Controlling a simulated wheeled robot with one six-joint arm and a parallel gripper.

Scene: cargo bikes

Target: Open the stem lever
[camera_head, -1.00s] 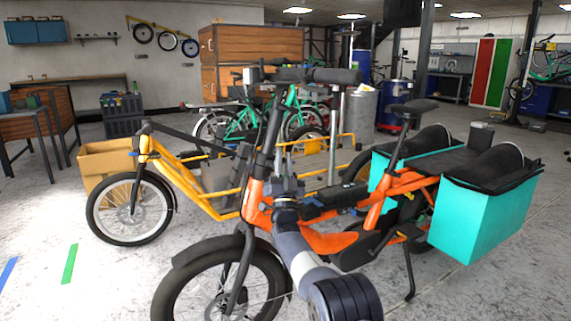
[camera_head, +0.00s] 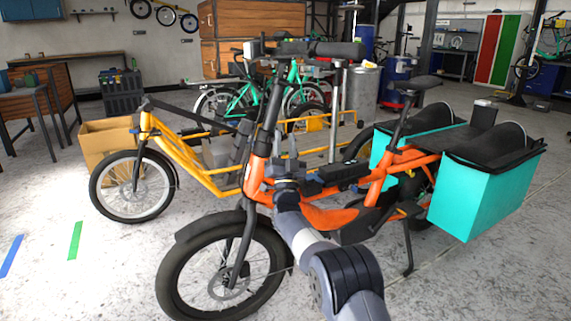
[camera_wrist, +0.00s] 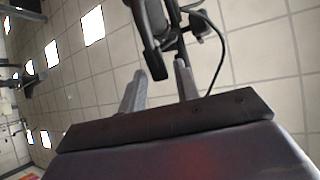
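An orange cargo bike (camera_head: 325,217) stands upright in the middle of the head view, with its black stem (camera_head: 268,125) rising to the handlebar (camera_head: 305,48). My gripper (camera_head: 287,164) is in front of the bike, close to the lower stem in the picture. In the wrist view my gripper's two grey fingers (camera_wrist: 158,82) are apart, with nothing clearly clamped between them. A black bike part (camera_wrist: 150,35), likely the stem or its lever, lies just beyond the fingertips with a thin cable beside it. I cannot make out the lever surely, nor whether a finger touches it.
A yellow cargo bike (camera_head: 188,172) stands close behind on the left, with a tan box (camera_head: 105,140) beside it. Teal panniers (camera_head: 480,200) hang at the orange bike's rear. The front wheel (camera_head: 222,272) stands low beside my arm.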

